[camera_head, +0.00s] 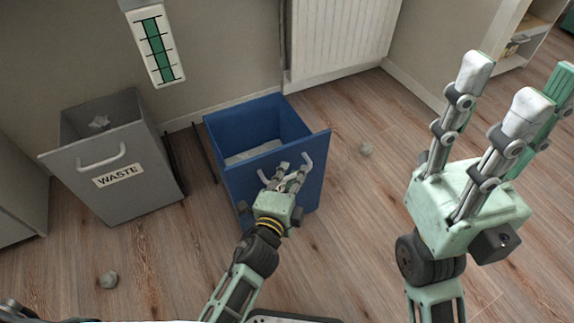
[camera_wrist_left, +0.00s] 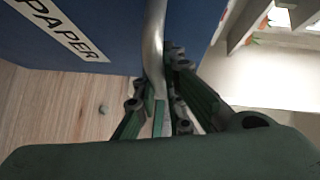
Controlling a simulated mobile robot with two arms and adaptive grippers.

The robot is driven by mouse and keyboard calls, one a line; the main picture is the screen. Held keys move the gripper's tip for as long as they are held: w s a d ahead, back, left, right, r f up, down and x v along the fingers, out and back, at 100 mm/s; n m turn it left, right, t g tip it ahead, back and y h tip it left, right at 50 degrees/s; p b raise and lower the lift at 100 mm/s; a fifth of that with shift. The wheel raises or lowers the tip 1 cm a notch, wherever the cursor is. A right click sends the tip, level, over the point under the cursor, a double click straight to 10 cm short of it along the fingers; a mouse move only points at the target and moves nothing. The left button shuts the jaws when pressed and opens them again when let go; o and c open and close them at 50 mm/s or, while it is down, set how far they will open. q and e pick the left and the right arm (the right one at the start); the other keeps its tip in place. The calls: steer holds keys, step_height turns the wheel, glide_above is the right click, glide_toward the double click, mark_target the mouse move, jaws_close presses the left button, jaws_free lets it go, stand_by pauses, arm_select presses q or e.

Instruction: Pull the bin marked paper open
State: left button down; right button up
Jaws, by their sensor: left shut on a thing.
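The blue bin (camera_head: 235,183) stands out from the wall with its top open and pale paper inside. In the left wrist view its front carries a label (camera_wrist_left: 62,28) reading PAPER. Its curved metal handle (camera_wrist_left: 153,40) is on that front. My left gripper (camera_head: 285,180) is at the bin's front, shut on the handle; its green fingers (camera_wrist_left: 162,105) close around the bar in the left wrist view. The gripper hides the label and part of the handle in the head view. My right gripper (camera_head: 508,88) is raised at the right, fingers spread and empty.
A grey WASTE bin (camera_head: 125,186) stands open to the left. Dark rails (camera_head: 205,145) lie between the bins. Grey crumpled lumps (camera_head: 366,148) and (camera_head: 108,280) lie on the wooden floor. A white radiator (camera_head: 335,40) is behind. Floor in front and right of the blue bin looks mostly clear.

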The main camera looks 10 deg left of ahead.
arm_select(q)
steer(key=shift+s+f, duration=0.1)
steer(key=c, duration=2.1)
jaws_free()
steer(key=v, duration=1.2)
